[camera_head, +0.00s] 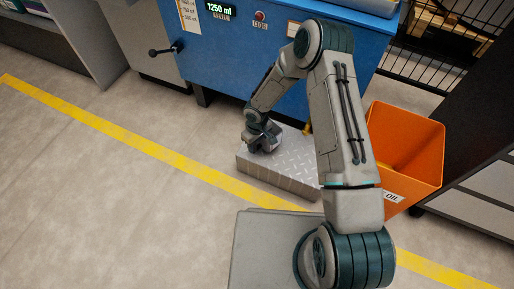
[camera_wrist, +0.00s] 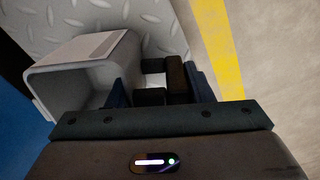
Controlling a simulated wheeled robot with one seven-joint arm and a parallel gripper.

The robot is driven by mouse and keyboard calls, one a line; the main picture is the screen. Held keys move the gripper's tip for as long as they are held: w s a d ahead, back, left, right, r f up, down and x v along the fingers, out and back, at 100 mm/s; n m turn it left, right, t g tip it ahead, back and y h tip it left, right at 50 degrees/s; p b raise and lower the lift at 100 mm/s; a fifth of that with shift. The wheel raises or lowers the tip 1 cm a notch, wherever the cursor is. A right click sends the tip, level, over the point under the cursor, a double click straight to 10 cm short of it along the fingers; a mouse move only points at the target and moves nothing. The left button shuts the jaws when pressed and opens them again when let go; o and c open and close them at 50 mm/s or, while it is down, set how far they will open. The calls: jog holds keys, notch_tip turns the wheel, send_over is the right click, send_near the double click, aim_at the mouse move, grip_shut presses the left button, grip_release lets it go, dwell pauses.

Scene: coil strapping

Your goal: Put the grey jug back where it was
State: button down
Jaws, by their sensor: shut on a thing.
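The grey jug (camera_wrist: 85,62) fills the left of the wrist view, with its open mouth towards the camera. My gripper (camera_wrist: 160,90) is shut on it on the side nearest the fingers; the fingers partly hide the grip. In the head view my gripper (camera_head: 262,138) is low over the left part of a grey tread-plate step (camera_head: 280,178). The jug is small and mostly hidden there by my wrist. The tread plate shows right behind the jug in the wrist view, but I cannot tell whether they touch.
A blue machine (camera_head: 250,60) with a 1250 ml display stands behind the step. An orange bin (camera_head: 408,125) marked OIL is to the right of the step. A yellow floor line (camera_head: 130,142) runs in front. The floor at left is clear.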

jog(key=shift+f+b, duration=0.35)
jog(key=shift+f, duration=1)
jog(key=shift+f, duration=0.2)
jog(key=c, duration=0.7)
grip_release()
notch_tip(320, 180, up, 13)
jog(key=p, duration=0.5)
jog(key=shift+f, duration=0.2)
